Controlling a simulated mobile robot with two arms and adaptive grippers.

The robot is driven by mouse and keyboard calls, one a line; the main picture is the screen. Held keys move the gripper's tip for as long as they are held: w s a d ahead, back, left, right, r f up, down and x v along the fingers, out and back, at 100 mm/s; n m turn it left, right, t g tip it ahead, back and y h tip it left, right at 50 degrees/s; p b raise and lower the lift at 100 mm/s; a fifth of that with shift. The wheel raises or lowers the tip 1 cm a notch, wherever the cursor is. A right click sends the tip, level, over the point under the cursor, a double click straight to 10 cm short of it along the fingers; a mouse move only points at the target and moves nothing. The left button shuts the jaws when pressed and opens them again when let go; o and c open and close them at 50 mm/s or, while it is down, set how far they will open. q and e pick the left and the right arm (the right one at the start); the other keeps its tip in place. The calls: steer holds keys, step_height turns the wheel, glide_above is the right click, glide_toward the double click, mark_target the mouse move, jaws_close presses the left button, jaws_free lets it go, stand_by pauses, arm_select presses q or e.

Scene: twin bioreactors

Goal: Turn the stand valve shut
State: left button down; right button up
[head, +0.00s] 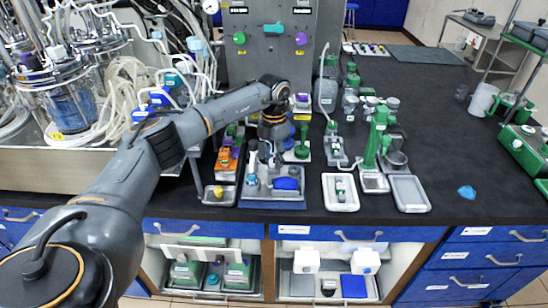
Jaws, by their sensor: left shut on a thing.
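My left arm reaches in from the left, and its left gripper (266,156) points down over a small stand with a blue-grey base (262,198) near the bench's front edge. The gripper is shut on a small part at the top of this stand, which looks like the stand valve. My own gripper hides most of that part, so the angle of its handle cannot be told. A blue piece (287,184) lies on the base's right side. My right gripper is not in view.
A green-handled device (302,142) stands close on the right, and an orange and purple rack (228,158) close on the left. A green stand (377,137) and white trays (341,192) are further right. Bioreactor vessels (70,100) with tubing fill the left. The right bench top is mostly clear.

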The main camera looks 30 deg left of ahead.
arm_select(q)
steer(key=c, duration=1)
jaws_free()
step_height(320, 180, up, 12)
steer(key=shift+r, duration=0.1)
